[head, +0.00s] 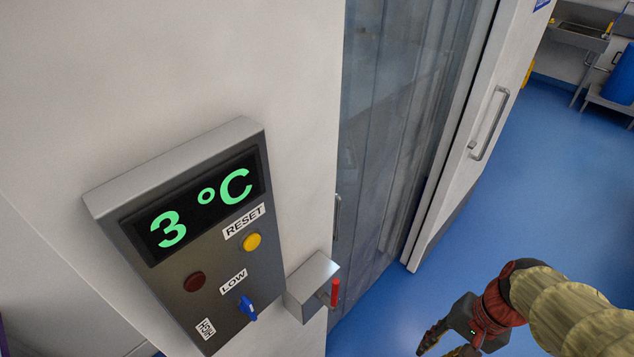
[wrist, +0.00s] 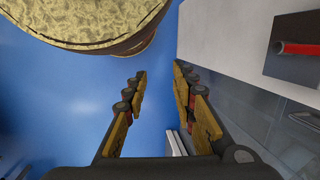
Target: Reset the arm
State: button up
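My gripper (head: 438,346) is at the bottom right of the head view, partly cut off by the lower edge. In the wrist view its two fingers (wrist: 158,98) stand apart with nothing between them, over blue floor. My arm comes in from the right, clear of the wall and the control box. The control box (head: 222,275) on the white wall reads 3 °C. It has a yellow button (head: 252,241) under a RESET label, a dark red button (head: 194,281) and a blue knob (head: 247,308) under a LOW label.
A small grey box with a red handle (head: 335,292) juts from the wall right of the panel; the handle also shows in the wrist view (wrist: 298,48). A strip curtain (head: 390,120) hangs beside the white door (head: 470,150) with its metal handle. Blue floor (head: 545,190) is clear at right.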

jog(key=w+a+r+n+t+h+b, duration=0.1)
jog(key=w+a+r+n+t+b, duration=0.1)
jog(key=a+r+n, duration=0.1)
jog(key=w+a+r+n+t+h+b, duration=0.1)
jog(key=w+a+r+n+t+b, duration=0.2)
jog(key=r+n, duration=0.2)
notch_tip(320, 180, up, 3)
jog(key=shift+w+a+t+h, duration=0.25)
jog(key=shift+w+t+h, duration=0.05)
jog(key=shift+h, duration=0.1)
jog(key=shift+c, duration=0.7)
